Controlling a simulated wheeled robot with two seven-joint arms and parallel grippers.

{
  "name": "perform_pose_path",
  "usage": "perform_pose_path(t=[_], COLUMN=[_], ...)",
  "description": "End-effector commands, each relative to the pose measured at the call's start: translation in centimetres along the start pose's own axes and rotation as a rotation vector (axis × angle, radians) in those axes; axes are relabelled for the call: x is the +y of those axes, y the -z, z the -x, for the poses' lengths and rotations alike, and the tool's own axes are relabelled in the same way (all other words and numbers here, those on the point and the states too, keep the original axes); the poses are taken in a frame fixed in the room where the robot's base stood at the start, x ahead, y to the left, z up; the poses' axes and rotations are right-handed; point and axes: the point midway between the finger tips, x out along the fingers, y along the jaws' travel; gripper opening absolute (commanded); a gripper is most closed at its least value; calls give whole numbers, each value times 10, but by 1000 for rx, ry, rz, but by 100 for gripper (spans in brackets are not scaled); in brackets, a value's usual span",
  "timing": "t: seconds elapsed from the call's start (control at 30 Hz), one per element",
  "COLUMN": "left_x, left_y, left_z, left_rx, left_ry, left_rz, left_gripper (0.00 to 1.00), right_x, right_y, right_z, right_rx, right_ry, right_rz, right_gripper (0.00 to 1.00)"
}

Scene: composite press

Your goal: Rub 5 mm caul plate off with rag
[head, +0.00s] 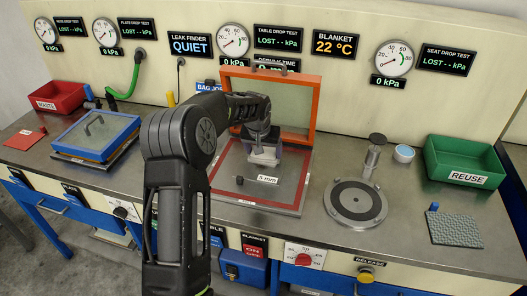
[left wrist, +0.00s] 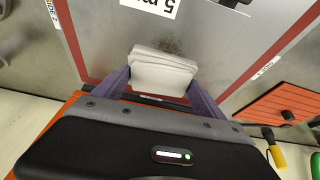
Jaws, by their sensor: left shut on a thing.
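The 5 mm caul plate (head: 231,166) is a grey sheet with a "5 mm" label, lying inside a red border on the bench's middle station. It also shows in the left wrist view (left wrist: 222,45), with a dark speckled smudge (left wrist: 172,46) on it. My left gripper (head: 263,148) is over the plate, shut on a folded white rag (left wrist: 162,74). The rag is at the smudge's near edge and hides part of the plate; I cannot tell whether it presses on it. My right gripper is not in view.
An orange-framed lid (head: 315,100) stands open behind the plate. A round metal plate with a post (head: 355,202) is to the right, near a green REUSE bin (head: 462,162). A blue-framed unit (head: 97,132) and a red WASTE bin (head: 58,97) are at left.

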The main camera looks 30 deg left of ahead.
Motion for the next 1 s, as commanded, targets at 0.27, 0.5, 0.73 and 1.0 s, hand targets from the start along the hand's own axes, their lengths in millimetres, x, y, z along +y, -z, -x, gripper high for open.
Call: perform_pose_path(t=[0.27, 0.5, 0.73, 1.0], left_x=[0, 0, 0, -1], left_y=[-3, -19, -24, -28], left_z=[1, 5, 8, 8], left_rx=[1, 2, 0, -3], left_ry=[0, 0, 0, 0], left_rz=[0, 0, 0, 0], left_gripper=[36, 36, 36, 36], right_x=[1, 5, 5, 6], right_y=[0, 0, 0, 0], right_z=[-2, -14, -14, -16], right_rx=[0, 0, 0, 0], right_ry=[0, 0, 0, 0], right_rz=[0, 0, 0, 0], right_gripper=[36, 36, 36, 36])
